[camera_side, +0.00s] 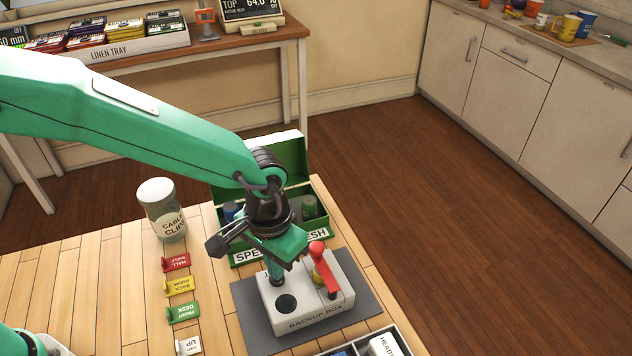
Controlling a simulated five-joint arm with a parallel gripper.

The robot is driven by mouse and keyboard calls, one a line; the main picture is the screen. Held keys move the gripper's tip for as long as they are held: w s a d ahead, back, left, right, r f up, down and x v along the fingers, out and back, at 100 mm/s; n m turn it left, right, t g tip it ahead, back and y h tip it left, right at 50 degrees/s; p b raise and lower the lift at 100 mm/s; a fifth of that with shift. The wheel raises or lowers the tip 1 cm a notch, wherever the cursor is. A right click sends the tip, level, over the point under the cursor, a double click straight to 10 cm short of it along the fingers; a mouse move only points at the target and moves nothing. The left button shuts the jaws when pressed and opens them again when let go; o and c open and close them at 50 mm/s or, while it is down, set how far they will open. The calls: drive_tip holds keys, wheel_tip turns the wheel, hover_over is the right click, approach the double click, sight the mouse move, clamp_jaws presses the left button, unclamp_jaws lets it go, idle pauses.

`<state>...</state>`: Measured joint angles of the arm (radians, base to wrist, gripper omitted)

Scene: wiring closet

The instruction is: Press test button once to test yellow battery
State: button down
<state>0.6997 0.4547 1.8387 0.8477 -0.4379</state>
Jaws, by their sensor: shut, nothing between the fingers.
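The white backup box (305,318) sits on a dark grey mat (365,299). Its top has a round black opening or button (286,303) at left; I cannot tell which. A red lever (333,278) with a round knob stands at its right side. A small yellow patch (317,279) shows beside the lever; I cannot tell if it is the yellow battery. My gripper (276,277) is shut and empty, pointing down over the back left of the box. It hides that part of the top, and I cannot tell if it touches.
An open green case (291,158) with a label partly hidden by my gripper holds a few batteries behind the box. Coloured tags (183,312) and a cable clips jar (162,209) stand at left. A divided tray (405,343) is at the front right.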

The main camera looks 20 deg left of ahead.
drive_tip(key=shift+f, duration=0.5)
idle(0.4)
drive_tip(key=shift+r, duration=3.55)
drive_tip(key=s+a+r+n+t+h, duration=0.1)
drive_tip(key=a+r, duration=0.4)
drive_tip(key=a, duration=0.3)
drive_tip(key=s+a+r+t, duration=0.1)
drive_tip(key=a+r+t, duration=0.1)
drive_tip(key=a+r, duration=0.5)
drive_tip(key=s+a+f+n+t+y, duration=0.1)
drive_tip(key=s+a+n+t, duration=0.1)
drive_tip(key=s+a, duration=0.8)
drive_tip(key=a, duration=0.4)
drive_tip(key=shift+t, duration=0.3)
